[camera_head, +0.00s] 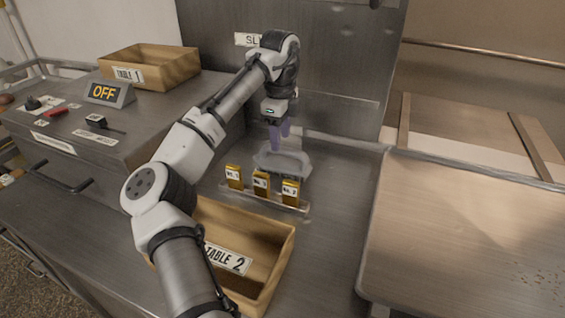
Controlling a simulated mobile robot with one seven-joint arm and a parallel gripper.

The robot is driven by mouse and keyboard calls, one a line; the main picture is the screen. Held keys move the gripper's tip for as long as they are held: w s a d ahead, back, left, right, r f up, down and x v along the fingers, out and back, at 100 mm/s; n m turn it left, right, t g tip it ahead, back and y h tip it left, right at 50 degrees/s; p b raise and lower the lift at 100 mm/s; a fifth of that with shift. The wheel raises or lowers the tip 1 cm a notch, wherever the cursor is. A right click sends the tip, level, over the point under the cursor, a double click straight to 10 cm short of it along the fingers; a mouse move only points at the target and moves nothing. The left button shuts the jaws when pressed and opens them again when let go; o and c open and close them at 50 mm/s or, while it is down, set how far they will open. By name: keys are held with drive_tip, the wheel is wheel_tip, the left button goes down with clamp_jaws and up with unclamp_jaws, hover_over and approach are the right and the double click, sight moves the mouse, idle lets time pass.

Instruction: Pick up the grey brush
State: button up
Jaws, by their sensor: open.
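My gripper (279,139) is open and points down at the back of the counter, with purplish fingers. It is just above a shallow pale grey tray-like thing (285,162). I cannot tell whether the fingers touch it. I cannot make out a clear brush shape; a grey brush could be this pale grey thing or lie in it, partly hidden by the fingers.
Several yellow labelled blocks (262,183) stand in a rack before the gripper. A wooden "TABLE 2" box (279,250) is nearer, partly behind my arm. A "TABLE 1" box (174,67) and an "OFF" sign (107,94) are left. A wooden board (470,235) lies right.

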sight(283, 148)
drive_tip(key=shift+d+f+p, duration=0.15)
drive_tip(key=shift+f+p, duration=0.25)
drive_tip(key=shift+f, duration=0.9)
drive_tip(key=shift+d+f+p, duration=0.15)
drive_tip(key=shift+f+p, duration=0.2)
drive_tip(key=shift+f, duration=0.95)
clamp_jaws()
drive_tip(key=shift+r, duration=0.15)
wheel_tip(283, 148, up, 20)
